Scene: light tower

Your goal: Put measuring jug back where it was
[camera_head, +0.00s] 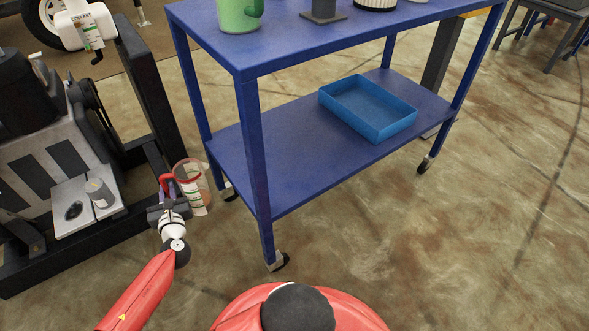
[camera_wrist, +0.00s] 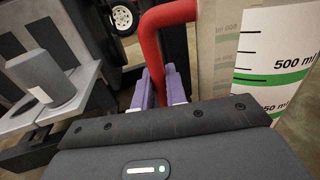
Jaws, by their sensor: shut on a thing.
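The measuring jug (camera_head: 197,190) is clear with a red handle and printed marks. It is held in the air between the dark machine on the left and the blue cart. My gripper (camera_head: 167,192) is shut on its red handle, to the left of the jug's body. In the wrist view, the purple-padded fingers (camera_wrist: 160,86) close around the lower part of the red handle (camera_wrist: 150,45). The jug's wall (camera_wrist: 275,55) with green lines and "500 ml" shows at the right. The jug's base is not in the wrist view.
The blue cart (camera_head: 258,150) has a blue tray (camera_head: 367,107) on its lower shelf and a green container (camera_head: 238,14) on top. The machine (camera_head: 45,145) carries a grey cylinder (camera_head: 99,192) on a ledge. A white coolant bottle (camera_head: 85,28) is behind. The lower shelf's left part is bare.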

